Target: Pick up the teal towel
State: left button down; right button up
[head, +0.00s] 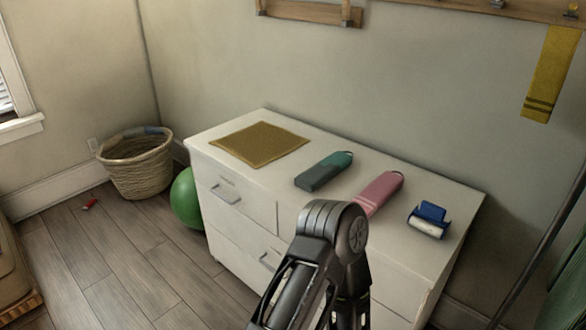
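A flat, long teal item with a dark grey-green near part (324,171) lies on the white dresser top (345,150), between a brown mat and a pink item. It looks like a folded towel, but I cannot be sure of its material. Nothing touches it from above. One of my dark arm joints rises in front of the dresser at the bottom middle, below and right of the teal item. Neither gripper's fingers show in the head view.
The brown mat (260,143), pink item (379,193) and blue-and-white roller (429,220) share the dresser top. A yellow towel (552,75) hangs at upper right. A wicker basket (138,167) and green ball (186,199) stand left. Floor at lower left is mostly clear.

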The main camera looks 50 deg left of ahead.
aim_at(313, 178)
jog(key=u, duration=1.4)
